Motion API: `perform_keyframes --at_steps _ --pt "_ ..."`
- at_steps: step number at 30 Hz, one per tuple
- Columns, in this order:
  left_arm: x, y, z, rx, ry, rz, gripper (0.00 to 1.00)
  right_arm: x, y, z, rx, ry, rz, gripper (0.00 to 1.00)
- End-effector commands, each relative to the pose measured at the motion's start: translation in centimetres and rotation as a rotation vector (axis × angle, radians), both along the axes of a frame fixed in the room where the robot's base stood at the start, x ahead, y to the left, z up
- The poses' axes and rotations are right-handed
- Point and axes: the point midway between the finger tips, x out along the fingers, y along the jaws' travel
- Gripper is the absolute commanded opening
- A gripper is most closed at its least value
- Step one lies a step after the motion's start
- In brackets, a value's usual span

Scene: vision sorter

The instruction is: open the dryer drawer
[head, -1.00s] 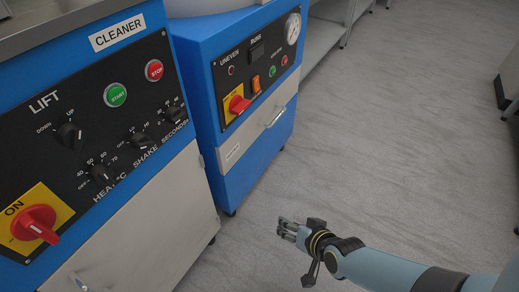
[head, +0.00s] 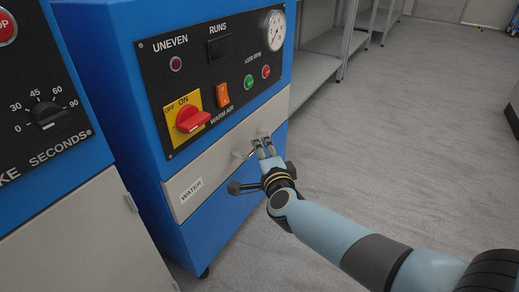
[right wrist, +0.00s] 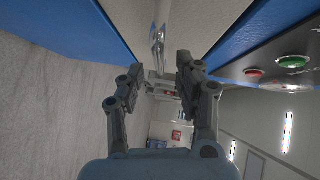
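The dryer drawer (head: 215,160) has a beige front with a WATER label, set low in the blue machine, and looks shut. Its metal handle (head: 242,154) is partly hidden by my right gripper (head: 263,147) in the head view. In the right wrist view, my right gripper (right wrist: 159,65) is open, its two fingers apart. The handle (right wrist: 158,45) shows in the gap between the fingertips, near the drawer front. I cannot tell whether a finger touches it. My left gripper is not in view.
The dryer's panel (head: 215,75) with a red switch (head: 193,119) and gauge sits above the drawer. The cleaner machine (head: 50,170) stands close at the left. Open grey floor (head: 400,130) lies to the right. Metal shelves (head: 325,60) stand behind.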

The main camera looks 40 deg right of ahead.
Motion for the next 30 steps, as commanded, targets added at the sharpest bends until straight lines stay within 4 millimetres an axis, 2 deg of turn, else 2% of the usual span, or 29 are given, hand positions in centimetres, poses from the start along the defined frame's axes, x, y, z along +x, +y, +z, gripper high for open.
perform_keyframes --at_steps 3,7,17,18,26,30 --pt "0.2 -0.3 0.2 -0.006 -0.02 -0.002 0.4 1.8 -0.8 -0.7 -0.003 0.003 0.001 0.34" --pt "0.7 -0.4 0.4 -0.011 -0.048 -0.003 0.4 3.0 -1.3 -0.7 -0.002 0.003 0.001 0.34" --pt "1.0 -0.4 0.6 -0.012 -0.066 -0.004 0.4 3.5 -1.5 -0.6 -0.001 0.003 0.001 0.34" --pt "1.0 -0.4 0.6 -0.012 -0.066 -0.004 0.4 3.5 -1.5 -0.6 -0.001 0.003 0.001 0.33" --pt "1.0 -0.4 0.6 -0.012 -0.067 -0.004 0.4 3.5 -1.5 -0.6 -0.002 0.003 0.001 0.0" --pt "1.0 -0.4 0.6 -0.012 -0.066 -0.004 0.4 3.5 -1.5 -0.7 -0.001 0.004 0.001 0.0"
